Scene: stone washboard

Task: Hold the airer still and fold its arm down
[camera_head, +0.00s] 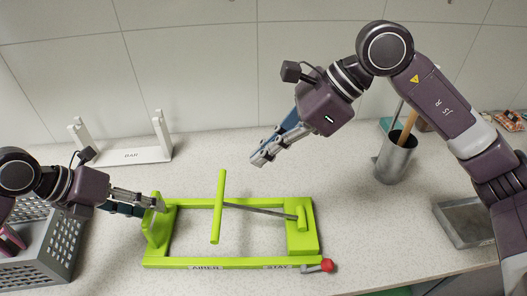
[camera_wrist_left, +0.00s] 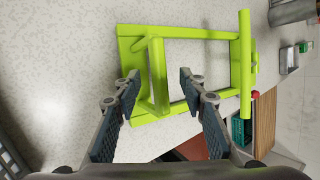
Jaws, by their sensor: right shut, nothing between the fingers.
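The lime-green airer (camera_head: 190,262) lies on the counter as an open rectangular frame. Its arm is a thin grey rod (camera_head: 258,209) running from the block at the right end to a green crossbar (camera_head: 218,207), which looks raised above the frame. A red knob (camera_head: 327,265) sits at the front right corner. My left gripper (camera_head: 157,204) is at the airer's left end. In the left wrist view its fingers (camera_wrist_left: 160,83) are spread, with the green end post (camera_wrist_left: 157,72) between and just beyond the tips. My right gripper (camera_head: 260,160) is shut and empty, above and behind the crossbar.
A white rack marked BAR (camera_head: 130,156) stands at the back left. A grey perforated basket (camera_head: 50,245) is at the left, below my left arm. A metal pot (camera_head: 394,160) with utensils and a grey tray (camera_head: 463,225) are at the right.

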